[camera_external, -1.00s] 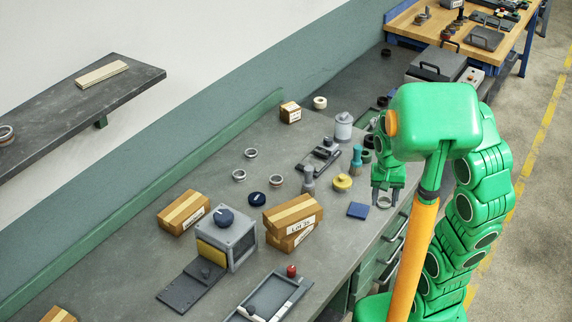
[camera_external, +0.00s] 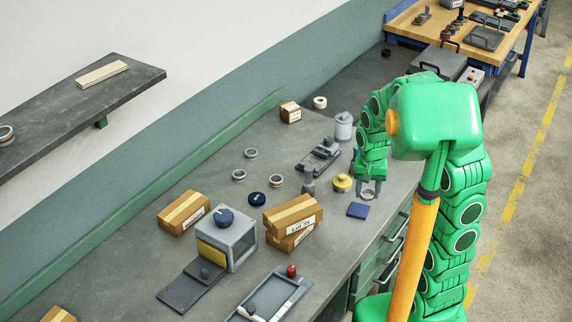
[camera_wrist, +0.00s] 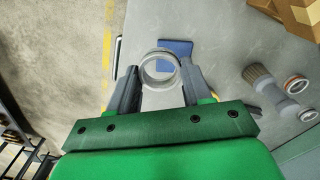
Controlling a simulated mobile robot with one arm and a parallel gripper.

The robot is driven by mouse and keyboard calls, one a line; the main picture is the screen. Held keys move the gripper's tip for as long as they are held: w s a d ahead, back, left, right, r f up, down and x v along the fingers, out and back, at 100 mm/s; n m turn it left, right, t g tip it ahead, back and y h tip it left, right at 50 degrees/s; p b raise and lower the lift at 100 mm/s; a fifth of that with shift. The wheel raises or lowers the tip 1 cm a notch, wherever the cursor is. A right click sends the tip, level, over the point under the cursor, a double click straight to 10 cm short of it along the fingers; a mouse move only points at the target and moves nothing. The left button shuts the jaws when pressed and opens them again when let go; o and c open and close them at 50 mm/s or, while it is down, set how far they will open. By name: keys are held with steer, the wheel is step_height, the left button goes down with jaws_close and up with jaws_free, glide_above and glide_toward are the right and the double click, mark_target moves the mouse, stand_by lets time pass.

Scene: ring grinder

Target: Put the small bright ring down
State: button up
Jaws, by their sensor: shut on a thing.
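My gripper (camera_external: 368,190) hangs over the right part of the grey bench. It is shut on a small bright metal ring (camera_external: 368,195), which shows at its fingertips. In the wrist view the ring (camera_wrist: 160,57) sits between the two grey fingers of my gripper (camera_wrist: 158,80). A blue pad (camera_external: 357,210) lies on the bench just in front and to the left of the ring. It also shows behind the ring in the wrist view (camera_wrist: 178,46). I cannot tell how high the ring is above the bench.
A yellow-knobbed piece (camera_external: 342,183) and a brush (camera_wrist: 271,78) stand close to my gripper. Other rings (camera_external: 275,181), boxes (camera_external: 293,212) and a grey machine (camera_external: 228,240) stand further left. The bench's drawer edge (camera_external: 385,238) is to the right.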

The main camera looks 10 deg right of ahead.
glide_above(358, 209)
steer(key=shift+d+f, duration=0.1)
steer(key=shift+f, duration=4)
steer(key=shift+f, duration=0.1)
steer(key=o, duration=1.1)
step_height(358, 209, up, 12)
steer(key=shift+r, duration=0.15)
steer(key=s+d+r+n, duration=0.1)
steer(key=s+d, duration=0.2)
steer(key=s, duration=0.5)
steer(key=s+d+r+n+g, duration=0.1)
steer(key=s+d+r, duration=0.1)
steer(key=s, duration=0.7)
steer(key=s+d+r+n, duration=0.1)
steer(key=s+d, duration=0.2)
steer(key=s, duration=0.6)
steer(key=shift+s+d+r+g, duration=0.1)
steer(key=shift+d+r+g, duration=0.2)
steer(key=shift+r+g, duration=0.1)
